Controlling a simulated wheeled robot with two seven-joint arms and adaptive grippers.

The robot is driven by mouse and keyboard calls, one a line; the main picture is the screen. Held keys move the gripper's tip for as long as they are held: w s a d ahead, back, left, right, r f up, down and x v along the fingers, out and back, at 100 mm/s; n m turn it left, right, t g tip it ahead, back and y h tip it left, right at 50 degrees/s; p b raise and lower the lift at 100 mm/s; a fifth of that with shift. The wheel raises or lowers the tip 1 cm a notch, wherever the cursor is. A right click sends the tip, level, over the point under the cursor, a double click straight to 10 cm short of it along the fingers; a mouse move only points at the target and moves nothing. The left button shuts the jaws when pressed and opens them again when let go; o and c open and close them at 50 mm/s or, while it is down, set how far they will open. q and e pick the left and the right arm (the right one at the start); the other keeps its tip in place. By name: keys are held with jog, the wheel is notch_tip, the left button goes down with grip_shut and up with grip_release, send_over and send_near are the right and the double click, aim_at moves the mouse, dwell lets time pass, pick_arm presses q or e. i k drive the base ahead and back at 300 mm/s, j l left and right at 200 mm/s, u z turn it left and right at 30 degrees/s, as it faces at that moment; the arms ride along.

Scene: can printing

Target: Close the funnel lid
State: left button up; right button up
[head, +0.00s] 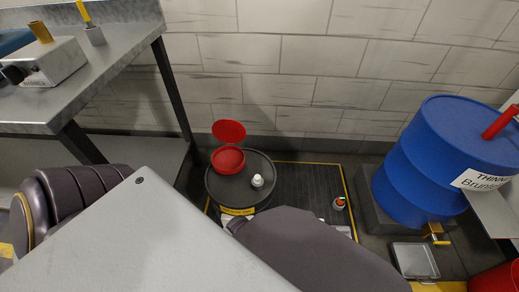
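The red funnel (228,160) sits on top of a black drum (224,194) by the back wall. Its round red lid (229,131) stands raised behind the funnel, tilted up and open. A white cap (257,182) stands on the drum top to the right of the funnel. Neither of my grippers shows. Dark rounded arm parts of mine appear at the lower left and the lower middle, and the one in the middle hides part of the drum's front.
A blue thinner barrel (421,162) stands at the right, with a metal tray (415,261) below it. A grey workbench (104,72) fills the upper left. A small can (339,203) lies on the dark grated floor (305,184) right of the drum.

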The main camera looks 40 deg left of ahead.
aim_at(229, 131)
jog(key=u, duration=1.5)
